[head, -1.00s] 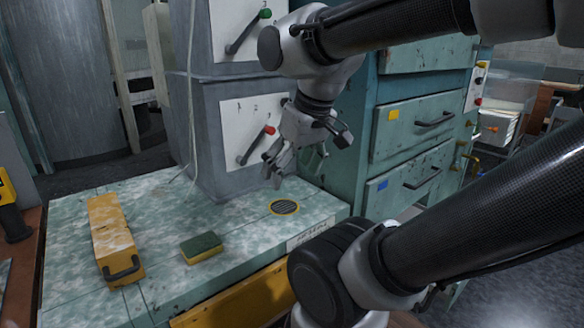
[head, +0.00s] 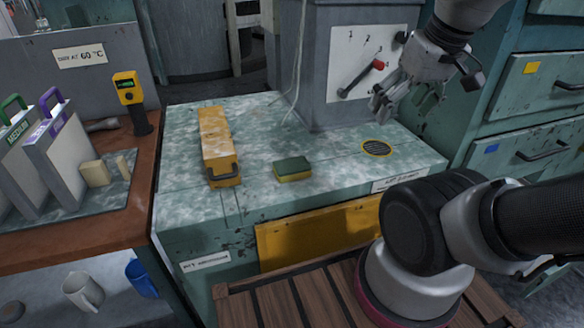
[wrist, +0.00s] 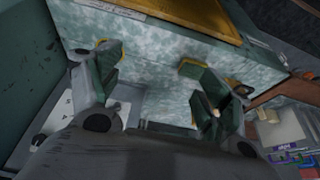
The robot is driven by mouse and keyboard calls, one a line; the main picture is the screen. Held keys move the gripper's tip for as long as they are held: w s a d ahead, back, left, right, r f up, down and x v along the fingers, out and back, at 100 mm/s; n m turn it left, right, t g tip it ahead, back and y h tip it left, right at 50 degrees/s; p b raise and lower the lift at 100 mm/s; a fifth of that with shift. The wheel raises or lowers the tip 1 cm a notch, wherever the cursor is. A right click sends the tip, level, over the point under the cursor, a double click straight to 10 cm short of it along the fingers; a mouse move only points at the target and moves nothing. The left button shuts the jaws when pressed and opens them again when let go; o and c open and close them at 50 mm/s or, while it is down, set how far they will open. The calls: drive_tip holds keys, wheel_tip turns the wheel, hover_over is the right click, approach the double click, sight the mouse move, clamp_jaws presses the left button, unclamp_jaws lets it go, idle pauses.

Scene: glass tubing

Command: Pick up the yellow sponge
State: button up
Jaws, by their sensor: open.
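The yellow sponge (head: 293,169), with a dark green top layer, lies flat on the worn teal-and-white bench top (head: 330,175), close to its front edge. In the wrist view, a yellow-and-green piece that looks like the sponge (wrist: 186,67) shows by the right finger, which seems to hide part of it. My gripper (head: 402,107) is open and empty, above the back right of the bench, apart from the sponge. In the wrist view, both fingers of my gripper (wrist: 155,66) are spread with bench surface between them.
A long yellow box with a handle (head: 216,140) lies left of the sponge. A round yellow-rimmed grate (head: 377,149) is to its right. A grey cabinet with a red-knobbed lever (head: 362,75) stands behind. Bench surface around the sponge is clear.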

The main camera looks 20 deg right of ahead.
drive_tip(key=shift+o, duration=0.6)
drive_tip(key=n+g, duration=0.5)
drive_tip(key=n, duration=0.8)
hover_over(292, 165)
drive_tip(key=s+d, duration=0.1)
drive_tip(key=s, duration=0.2)
wheel_tip(292, 165, down, 17)
drive_tip(key=shift+w+d+r, duration=0.1)
drive_tip(key=shift+w, duration=0.05)
drive_tip(key=n, duration=0.1)
drive_tip(key=w+n, duration=0.2)
drive_tip(key=shift+w+a+r+t, duration=0.2)
drive_tip(key=shift+a+r+t, duration=0.1)
drive_tip(key=shift+a, duration=0.1)
drive_tip(key=shift+w+a+f+n, duration=0.1)
drive_tip(key=shift+w+n, duration=0.2)
drive_tip(key=shift+n, duration=0.6)
wheel_tip(292, 165, down, 8)
drive_tip(key=shift+s+r, duration=0.1)
drive_tip(key=shift+r, duration=0.05)
drive_tip(key=c, duration=0.8)
